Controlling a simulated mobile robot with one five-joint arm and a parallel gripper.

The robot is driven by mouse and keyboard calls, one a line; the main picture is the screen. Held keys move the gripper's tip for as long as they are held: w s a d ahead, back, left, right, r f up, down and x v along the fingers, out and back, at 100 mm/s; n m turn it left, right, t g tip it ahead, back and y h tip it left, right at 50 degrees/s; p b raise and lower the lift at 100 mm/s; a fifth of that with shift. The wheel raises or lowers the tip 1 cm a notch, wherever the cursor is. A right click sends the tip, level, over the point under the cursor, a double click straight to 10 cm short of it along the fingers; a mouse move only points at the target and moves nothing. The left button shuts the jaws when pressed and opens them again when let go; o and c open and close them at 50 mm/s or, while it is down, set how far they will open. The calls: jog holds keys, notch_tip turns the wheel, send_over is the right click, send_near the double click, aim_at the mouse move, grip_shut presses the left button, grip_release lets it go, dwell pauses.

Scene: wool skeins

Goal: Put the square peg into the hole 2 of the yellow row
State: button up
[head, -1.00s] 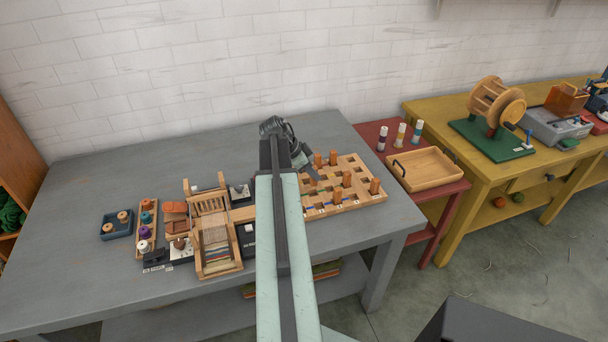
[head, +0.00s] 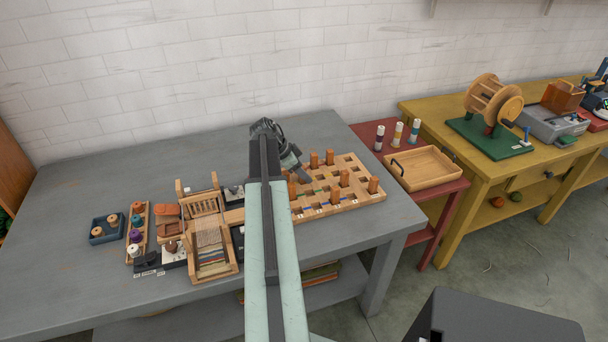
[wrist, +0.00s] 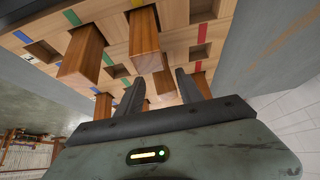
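The wooden peg board (head: 362,203) lies on the grey table in the head view, with several orange-brown pegs standing in it. Its holes and coloured marks also show in the wrist view (wrist: 230,10). One square-sided peg (wrist: 84,50) stands at the left there, and another peg (wrist: 145,32) stands nearer the middle. I cannot tell which one the task means. No peg is clearly gripped. My arm hides the board's left part in the head view.
A small wooden loom (head: 212,245) stands left of my arm. Spools stand in a rack (head: 136,232) and a dark blue tray (head: 107,228). A red table with a wooden tray (head: 422,168) is to the right. The back of the grey table is clear.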

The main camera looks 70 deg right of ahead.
jog(key=p+v, duration=1)
jog(key=v, duration=0.2)
jog(key=shift+s+d, duration=0.1)
jog(key=shift+d, duration=0.1)
jog(key=shift+a+r, duration=0.15)
